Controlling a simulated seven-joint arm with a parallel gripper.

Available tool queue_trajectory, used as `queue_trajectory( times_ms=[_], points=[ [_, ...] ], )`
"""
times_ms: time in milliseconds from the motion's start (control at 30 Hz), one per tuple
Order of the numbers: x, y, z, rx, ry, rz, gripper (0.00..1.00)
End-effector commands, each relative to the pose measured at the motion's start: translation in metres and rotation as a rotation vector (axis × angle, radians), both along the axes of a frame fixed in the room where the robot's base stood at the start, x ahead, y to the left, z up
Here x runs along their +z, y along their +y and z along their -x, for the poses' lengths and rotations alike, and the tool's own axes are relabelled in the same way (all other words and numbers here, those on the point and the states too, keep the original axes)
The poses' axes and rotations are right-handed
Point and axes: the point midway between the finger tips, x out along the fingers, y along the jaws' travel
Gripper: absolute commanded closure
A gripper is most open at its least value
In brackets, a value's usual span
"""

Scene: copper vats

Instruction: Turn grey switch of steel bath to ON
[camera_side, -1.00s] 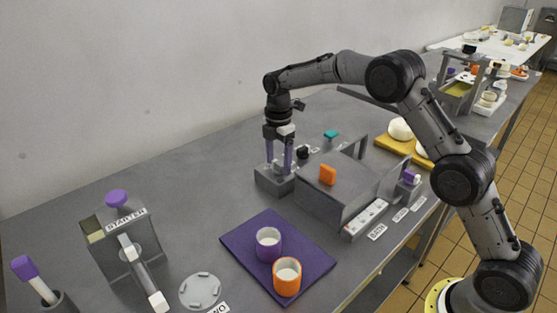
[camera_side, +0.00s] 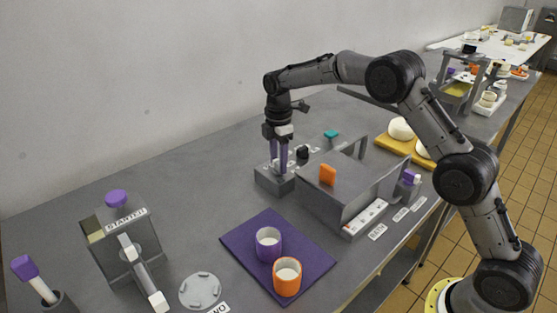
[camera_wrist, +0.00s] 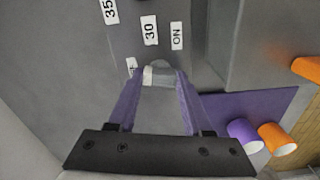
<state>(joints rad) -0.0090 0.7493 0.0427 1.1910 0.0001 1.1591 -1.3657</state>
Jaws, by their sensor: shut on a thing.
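The steel bath (camera_side: 345,195) is a grey box with upright side plates and an orange block on it. A low grey switch box (camera_side: 270,182) stands at its left end. My gripper (camera_side: 280,170) points down at this box with its purple fingers. In the wrist view, my gripper (camera_wrist: 158,80) is shut on the grey switch (camera_wrist: 163,75), a small grey knob with a white end at its left. The ON label (camera_wrist: 177,36) lies above and to the right of the knob.
Labels 30 (camera_wrist: 149,30) and 35 (camera_wrist: 109,11) lie near the switch. A purple mat (camera_side: 250,255) holds a purple cup (camera_side: 268,251) and an orange cup (camera_side: 287,285). The starter device (camera_side: 130,245) stands at the left. Bare counter (camera_side: 190,220) lies between.

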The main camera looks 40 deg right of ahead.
Motion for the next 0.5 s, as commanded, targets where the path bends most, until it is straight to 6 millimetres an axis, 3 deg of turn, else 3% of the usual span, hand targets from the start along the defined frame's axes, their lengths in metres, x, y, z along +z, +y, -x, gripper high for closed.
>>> queue_trajectory(
  times_ms=[500],
  points=[
    [0.0017,0.0,-0.0001,-0.483,-0.002,0.001,1.0]
  ],
)
